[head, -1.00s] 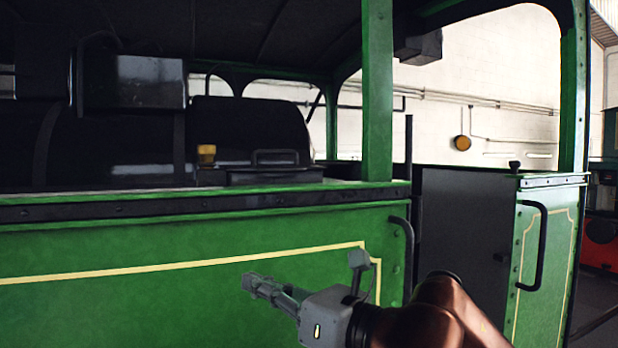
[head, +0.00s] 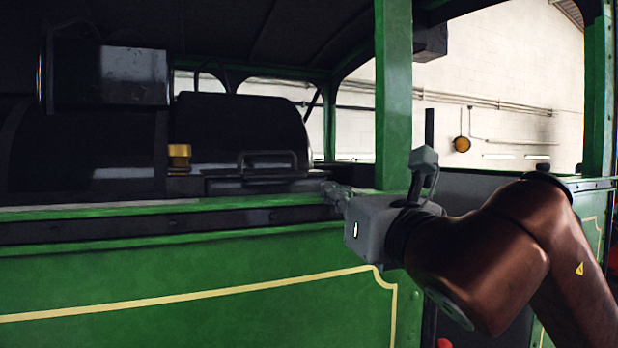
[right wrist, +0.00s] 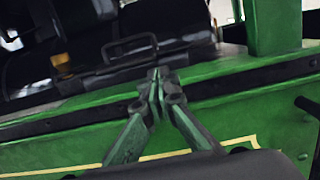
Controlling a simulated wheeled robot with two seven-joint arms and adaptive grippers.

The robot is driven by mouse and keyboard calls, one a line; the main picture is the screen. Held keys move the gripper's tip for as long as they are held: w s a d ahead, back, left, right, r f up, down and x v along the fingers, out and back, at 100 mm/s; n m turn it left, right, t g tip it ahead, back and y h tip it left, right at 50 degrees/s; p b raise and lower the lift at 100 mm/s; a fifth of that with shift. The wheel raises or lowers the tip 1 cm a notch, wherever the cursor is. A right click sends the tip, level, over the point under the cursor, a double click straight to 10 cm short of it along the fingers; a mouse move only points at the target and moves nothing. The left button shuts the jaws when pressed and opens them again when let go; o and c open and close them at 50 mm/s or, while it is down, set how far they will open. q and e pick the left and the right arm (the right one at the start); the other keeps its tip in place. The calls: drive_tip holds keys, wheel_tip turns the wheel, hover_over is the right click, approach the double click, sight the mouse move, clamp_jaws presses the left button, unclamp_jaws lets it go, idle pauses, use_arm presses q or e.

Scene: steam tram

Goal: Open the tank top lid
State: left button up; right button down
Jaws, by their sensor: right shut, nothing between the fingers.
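The tank top lid (head: 262,180) is a dark, low flat lid with a bar handle (head: 267,160), on the tank behind the green side panel. The lid and its handle (right wrist: 130,48) also show in the right wrist view, beyond the fingertips. My right gripper (head: 330,188) is shut and empty at the panel's top edge, to the right of the lid and apart from the handle. In the right wrist view its fingertips (right wrist: 157,82) meet just below the handle in the picture. My left gripper is not in view.
The green side panel (head: 180,265) with a dark riveted rim stands in front of the tank. A green post (head: 393,100) rises just behind my right gripper. A yellow brass cap (head: 179,157) is left of the lid. A dark box (head: 135,77) hangs above.

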sight(310, 194)
drive_tip(key=p+x, duration=0.1)
drive_tip(key=x, duration=0.3)
drive_tip(key=p+x, duration=0.1)
drive_tip(key=x, duration=0.3)
drive_tip(key=shift+w+r+p, duration=0.15)
drive_tip(key=shift+r+p, duration=0.1)
drive_tip(key=shift+p, duration=0.15)
drive_tip(key=shift+w, duration=0.3)
drive_tip(key=shift+w+a, duration=0.25)
drive_tip(key=shift+w, duration=0.35)
drive_tip(key=shift+s+p, duration=0.1)
drive_tip(key=shift+p, duration=0.2)
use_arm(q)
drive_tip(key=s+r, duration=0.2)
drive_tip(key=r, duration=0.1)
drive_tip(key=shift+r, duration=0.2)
use_arm(e)
drive_tip(key=shift+r, duration=0.1)
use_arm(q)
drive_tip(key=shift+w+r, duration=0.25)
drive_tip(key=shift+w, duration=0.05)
use_arm(e)
drive_tip(key=shift+r, duration=0.2)
